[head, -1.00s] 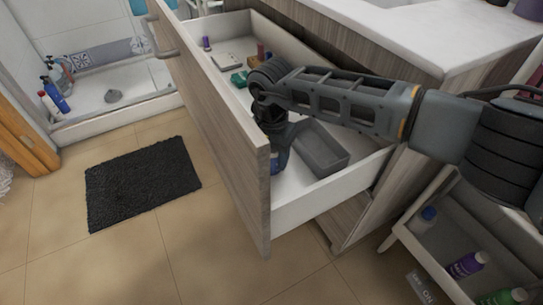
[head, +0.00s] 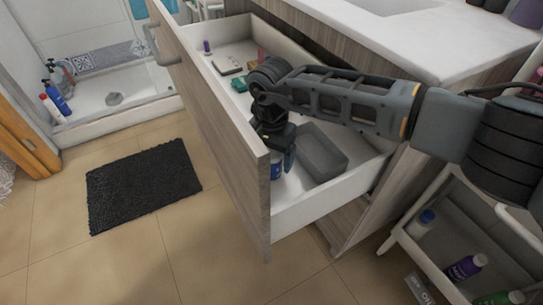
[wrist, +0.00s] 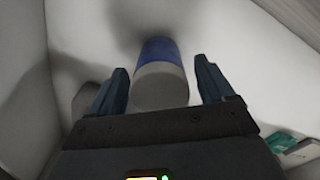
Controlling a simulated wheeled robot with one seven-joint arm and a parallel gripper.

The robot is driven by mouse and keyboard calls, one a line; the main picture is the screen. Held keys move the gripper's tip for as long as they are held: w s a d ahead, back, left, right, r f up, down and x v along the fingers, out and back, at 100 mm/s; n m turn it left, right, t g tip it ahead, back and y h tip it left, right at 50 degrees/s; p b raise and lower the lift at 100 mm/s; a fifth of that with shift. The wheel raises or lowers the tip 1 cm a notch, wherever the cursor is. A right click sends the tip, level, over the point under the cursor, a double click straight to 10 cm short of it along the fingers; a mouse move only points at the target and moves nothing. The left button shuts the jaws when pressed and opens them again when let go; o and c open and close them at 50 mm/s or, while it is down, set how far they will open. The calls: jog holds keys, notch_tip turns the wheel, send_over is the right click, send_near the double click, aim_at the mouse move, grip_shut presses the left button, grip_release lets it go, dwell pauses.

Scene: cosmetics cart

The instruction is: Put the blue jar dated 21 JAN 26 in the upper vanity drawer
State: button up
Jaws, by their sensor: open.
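The upper vanity drawer (head: 225,140) is pulled open. A blue jar (head: 276,166) with a pale lid is inside it, near the front panel at the near end. In the wrist view the jar (wrist: 160,72) appears upright on the white drawer floor. Its date cannot be read. My gripper (head: 281,158) reaches down into the drawer over the jar. In the wrist view my gripper (wrist: 162,88) is open, with one finger on each side of the jar and a gap at both sides.
A grey bin (head: 320,152) sits beside the jar in the drawer. Small items, including a green box (head: 240,81), lie further back. A cart (head: 430,255) with several bottles stands at the right. A dark mat (head: 145,185) lies on the floor at the left.

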notch_tip(320, 180, up, 10)
jog(key=p, duration=0.6)
jog(key=shift+r+p, duration=0.25)
jog(key=shift+p, duration=0.1)
jog(key=shift+c, duration=0.3)
dwell(0.4)
